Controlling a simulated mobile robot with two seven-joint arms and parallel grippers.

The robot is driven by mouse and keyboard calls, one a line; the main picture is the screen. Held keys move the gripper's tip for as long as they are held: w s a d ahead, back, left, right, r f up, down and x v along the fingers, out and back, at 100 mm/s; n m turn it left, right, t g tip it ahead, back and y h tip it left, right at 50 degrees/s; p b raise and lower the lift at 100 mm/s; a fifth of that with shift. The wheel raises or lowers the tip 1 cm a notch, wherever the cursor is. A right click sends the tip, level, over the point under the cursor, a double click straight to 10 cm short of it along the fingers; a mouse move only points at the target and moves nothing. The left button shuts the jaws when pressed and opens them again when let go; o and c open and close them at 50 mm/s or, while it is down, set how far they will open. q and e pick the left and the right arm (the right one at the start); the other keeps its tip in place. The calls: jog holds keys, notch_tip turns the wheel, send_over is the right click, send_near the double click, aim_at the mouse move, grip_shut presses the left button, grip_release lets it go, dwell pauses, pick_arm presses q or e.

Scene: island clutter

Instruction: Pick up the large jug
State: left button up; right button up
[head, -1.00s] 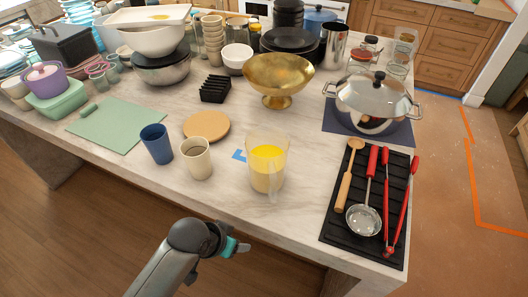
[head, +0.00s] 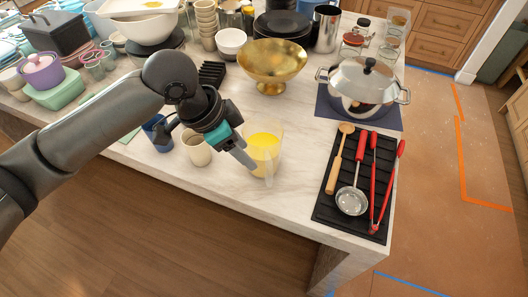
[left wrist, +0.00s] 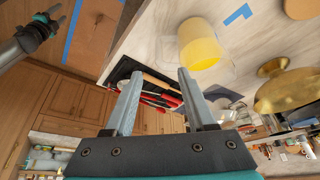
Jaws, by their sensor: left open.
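The large jug (head: 266,146) is clear with yellow contents and stands upright near the island's front edge. In the left wrist view the jug (left wrist: 203,45) is above and right of the fingertips, not between them. My left gripper (head: 248,163) is open and empty, just left of the jug in the head view, and its fingers overlap the jug's left edge there; I cannot tell if they touch. Its spread fingers also show in the left wrist view (left wrist: 160,74). My right gripper (left wrist: 48,20) shows small at that view's upper left; its jaws are unclear.
A cream cup (head: 197,148) and a blue cup (head: 160,133), partly hidden by my arm, stand left of the jug. A gold bowl (head: 272,60) is behind it. A black mat (head: 325,212) with utensils lies right. The counter between jug and mat is clear.

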aim_at(270, 177)
pick_arm(q)
jog(key=shift+b+x, duration=0.5)
jog(key=shift+x, duration=6.85)
jog(key=shift+s, duration=0.1)
grip_shut()
jog(key=shift+d+r, duration=0.1)
